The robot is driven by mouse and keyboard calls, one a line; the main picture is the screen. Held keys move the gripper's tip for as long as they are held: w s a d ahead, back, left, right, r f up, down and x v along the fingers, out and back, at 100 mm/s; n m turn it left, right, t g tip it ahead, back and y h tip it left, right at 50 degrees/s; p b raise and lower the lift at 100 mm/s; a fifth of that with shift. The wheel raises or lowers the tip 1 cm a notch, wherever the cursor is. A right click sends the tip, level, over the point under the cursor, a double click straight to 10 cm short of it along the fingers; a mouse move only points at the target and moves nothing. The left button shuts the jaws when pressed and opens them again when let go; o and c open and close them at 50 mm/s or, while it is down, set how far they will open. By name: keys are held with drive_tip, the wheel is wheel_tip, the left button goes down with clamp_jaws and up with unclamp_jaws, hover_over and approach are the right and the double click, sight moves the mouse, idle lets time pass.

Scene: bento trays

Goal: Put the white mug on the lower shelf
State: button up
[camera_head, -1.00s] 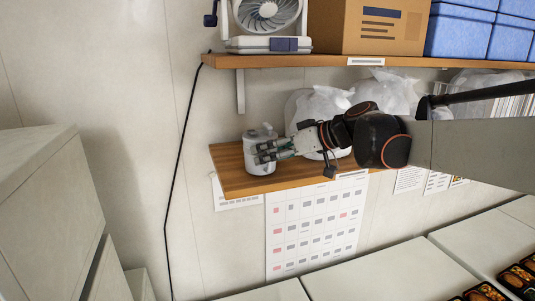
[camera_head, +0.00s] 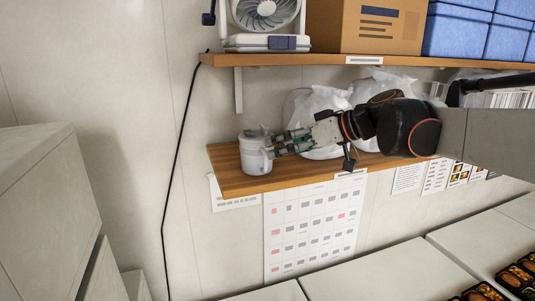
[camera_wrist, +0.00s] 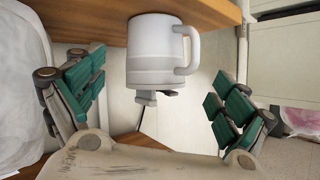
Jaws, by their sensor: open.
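The white mug (camera_head: 254,154) stands upright on the left end of the lower wooden shelf (camera_head: 226,174). My gripper (camera_head: 275,144) is just to the right of the mug, with its fingers pointing left at it. In the wrist view the mug (camera_wrist: 152,50) shows at the top middle with its handle to the right. The green-padded fingers of my gripper (camera_wrist: 158,98) are spread wide apart and hold nothing. The mug is beyond the fingers, and the shelf (camera_wrist: 100,22) shows behind it.
White plastic bags (camera_head: 322,104) sit on the lower shelf behind my gripper. The upper shelf (camera_head: 325,60) holds a fan (camera_head: 266,14), a cardboard box (camera_head: 370,24) and blue bins (camera_head: 462,32). A black cable (camera_head: 176,165) hangs left of the shelves.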

drive_tip(key=v, duration=0.6)
drive_tip(key=shift+b, duration=0.4)
drive_tip(key=shift+s+d, duration=0.1)
drive_tip(key=shift+d, duration=0.05)
